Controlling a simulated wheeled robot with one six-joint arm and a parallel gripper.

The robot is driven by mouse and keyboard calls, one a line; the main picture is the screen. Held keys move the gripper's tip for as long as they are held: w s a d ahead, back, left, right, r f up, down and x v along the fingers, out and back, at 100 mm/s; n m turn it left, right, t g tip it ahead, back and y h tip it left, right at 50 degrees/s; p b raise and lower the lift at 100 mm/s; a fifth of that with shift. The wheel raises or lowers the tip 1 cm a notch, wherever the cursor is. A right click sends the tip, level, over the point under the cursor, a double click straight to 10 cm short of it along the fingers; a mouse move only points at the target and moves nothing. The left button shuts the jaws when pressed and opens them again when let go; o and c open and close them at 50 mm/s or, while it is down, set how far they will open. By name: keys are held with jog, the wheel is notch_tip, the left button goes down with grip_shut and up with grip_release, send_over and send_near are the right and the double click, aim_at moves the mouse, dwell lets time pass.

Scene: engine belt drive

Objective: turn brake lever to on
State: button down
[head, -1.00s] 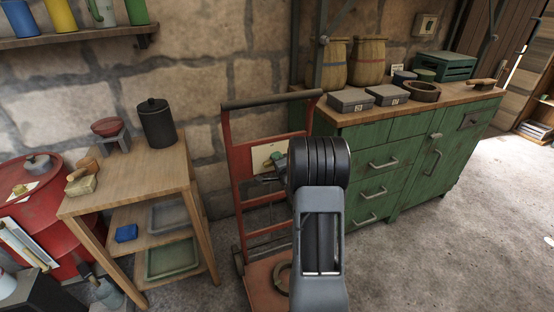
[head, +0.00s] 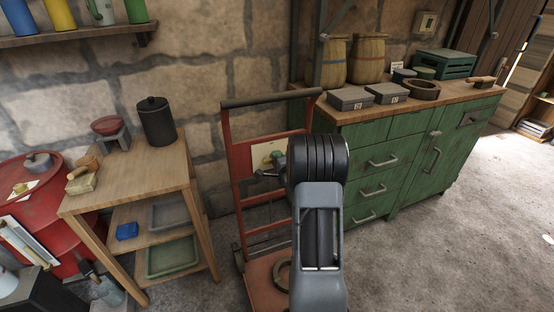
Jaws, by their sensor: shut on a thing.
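A red hand truck (head: 228,157) with a dark top bar stands against the stone wall. A cream plate (head: 262,153) is fixed on its frame. My gripper (head: 266,173) shows as a small grey end left of my wrist, in front of this plate. It is shut on the brake lever, which is small here and mostly hidden by my gripper and arm. My dark wrist and grey arm cover the right side of the hand truck. I cannot tell the lever's exact angle.
A wooden table (head: 135,180) with a dark canister (head: 156,122) stands at left beside a red drum (head: 40,195). A green cabinet (head: 415,155) with grey boxes and barrels on top stands close on the right. The floor at right is clear.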

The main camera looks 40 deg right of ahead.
jog(key=c, duration=1)
grip_release()
jog(key=p+v, duration=0.1)
jog(key=v, duration=1.2)
jog(key=shift+s, duration=0.4)
jog(key=shift+a, duration=0.1)
